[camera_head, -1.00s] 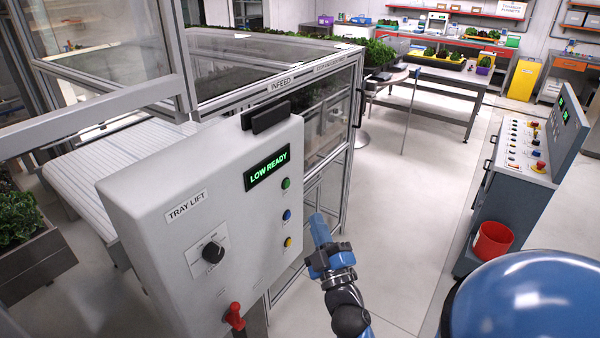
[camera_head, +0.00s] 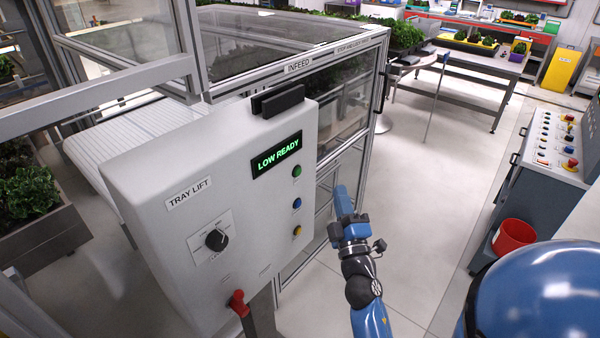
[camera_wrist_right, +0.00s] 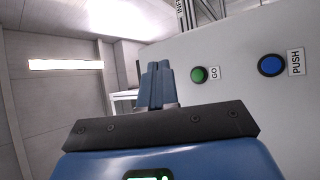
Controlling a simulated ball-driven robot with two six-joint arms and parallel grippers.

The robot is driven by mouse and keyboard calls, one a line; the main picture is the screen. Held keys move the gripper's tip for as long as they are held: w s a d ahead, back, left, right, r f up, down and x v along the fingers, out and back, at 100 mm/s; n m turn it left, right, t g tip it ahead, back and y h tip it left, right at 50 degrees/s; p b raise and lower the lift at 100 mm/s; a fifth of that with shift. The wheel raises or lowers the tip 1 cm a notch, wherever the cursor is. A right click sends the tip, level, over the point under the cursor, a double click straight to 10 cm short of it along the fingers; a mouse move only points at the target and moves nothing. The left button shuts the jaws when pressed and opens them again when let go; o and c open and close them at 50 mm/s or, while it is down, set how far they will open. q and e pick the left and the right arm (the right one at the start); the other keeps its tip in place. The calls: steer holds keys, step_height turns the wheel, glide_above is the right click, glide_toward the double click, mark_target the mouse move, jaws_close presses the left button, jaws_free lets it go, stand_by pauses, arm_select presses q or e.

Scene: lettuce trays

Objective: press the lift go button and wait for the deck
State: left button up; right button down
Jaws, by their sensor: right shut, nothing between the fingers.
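The grey TRAY LIFT panel (camera_head: 240,225) fills the middle of the head view. Its display (camera_head: 277,155) reads LOW READY in green. Below it sit a green button (camera_head: 297,171), a blue button (camera_head: 297,203) and a yellow button (camera_head: 297,231). In the right wrist view the green button (camera_wrist_right: 198,74) is labelled GO, and the blue button (camera_wrist_right: 270,66) is labelled PUSH. My right gripper (camera_head: 342,192) is shut and empty, right of the panel's edge and apart from the buttons. Its closed fingers (camera_wrist_right: 157,72) point up, left of GO. My left gripper is not in view.
The panel also carries a black rotary knob (camera_head: 215,240) and a red handle (camera_head: 238,303). The glazed INFEED enclosure (camera_head: 338,58) stands behind it, with a white slatted bed (camera_head: 85,150) at left. A control console (camera_head: 535,190) and red bucket (camera_head: 513,237) stand right; the floor between is clear.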

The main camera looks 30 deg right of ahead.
mark_target(298, 172)
steer(key=w+a+b, duration=0.2)
steer(key=w+a, duration=0.1)
steer(key=w, duration=0.4)
steer(key=shift+w+a, duration=0.3)
steer(key=shift+w+a, duration=0.1)
steer(key=shift+w, duration=0.1)
stand_by(2.0)
steer(key=shift+w+r, duration=0.1)
steer(key=shift+w, duration=0.1)
